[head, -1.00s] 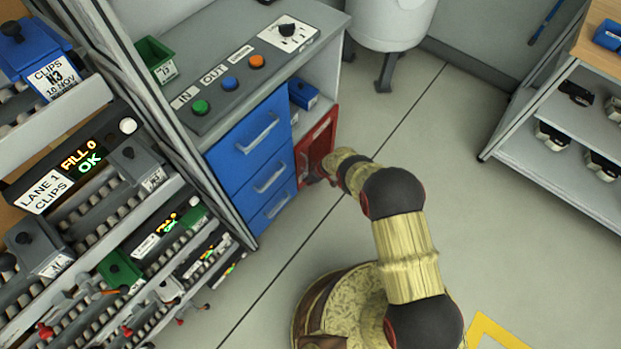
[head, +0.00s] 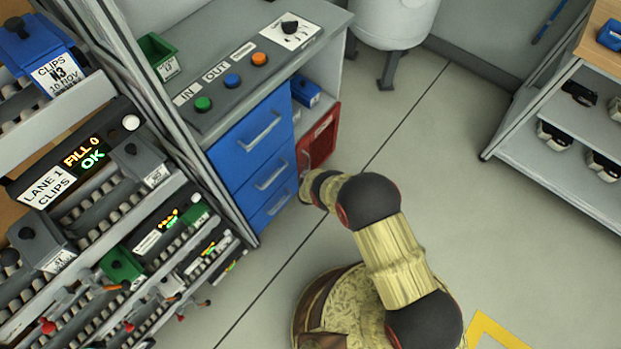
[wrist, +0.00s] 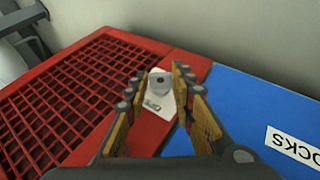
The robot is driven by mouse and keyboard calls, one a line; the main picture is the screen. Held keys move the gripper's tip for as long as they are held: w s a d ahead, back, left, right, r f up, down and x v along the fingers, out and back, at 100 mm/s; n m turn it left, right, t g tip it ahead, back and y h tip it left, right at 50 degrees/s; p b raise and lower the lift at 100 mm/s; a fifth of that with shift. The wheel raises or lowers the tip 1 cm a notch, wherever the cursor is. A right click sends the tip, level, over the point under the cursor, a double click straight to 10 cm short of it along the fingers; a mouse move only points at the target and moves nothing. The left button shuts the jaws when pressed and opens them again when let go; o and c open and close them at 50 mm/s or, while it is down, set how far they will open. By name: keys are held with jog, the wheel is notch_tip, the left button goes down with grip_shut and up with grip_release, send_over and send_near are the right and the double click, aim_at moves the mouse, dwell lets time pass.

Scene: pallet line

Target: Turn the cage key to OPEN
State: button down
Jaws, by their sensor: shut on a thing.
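The red cage (head: 320,137) stands at the right end of the grey bench unit, beside the blue drawers. In the wrist view its red mesh panel (wrist: 75,92) fills the left. A light grey key knob (wrist: 159,83) sits on a small pale plate (wrist: 158,106) on the red frame, near the blue panel. My gripper (wrist: 159,80) has its fingers on either side of the knob and is shut on it. The plate's marking is too small to read, so I cannot tell the key's setting. In the head view my gripper (head: 306,190) is low in front of the unit, and the key is hidden.
The blue drawers (head: 252,143) with bar handles are close on the left; a blue panel (wrist: 265,115) with a label lies right of the key in the wrist view. A lane rack (head: 110,190) stands at the left. The floor (head: 480,190) to the right is clear.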

jog(key=shift+s+a+f+n+t+h, duration=0.1)
jog(key=shift+s+f+n+t+h, duration=0.2)
jog(key=shift+t+h, duration=0.5)
jog(key=shift+s+a+f+n+t+h, duration=0.15)
jog(key=shift+f+n+t+h, duration=0.2)
jog(key=shift+t, duration=0.85)
jog(key=shift+s+a+f+n+t+h, duration=0.1)
jog(key=shift+s+f+n+t+h, duration=0.2)
jog(key=shift+t+h, duration=0.5)
jog(key=shift+d+f+t, duration=0.1)
jog(key=shift+f+t, duration=0.1)
jog(key=shift+t, duration=0.2)
jog(key=c, duration=2)
grip_release()
jog(key=o, duration=0.5)
jog(key=shift+w+r, duration=0.2)
jog(key=shift+r, duration=0.1)
jog(key=shift+v, duration=6)
jog(key=shift+c, duration=0.2)
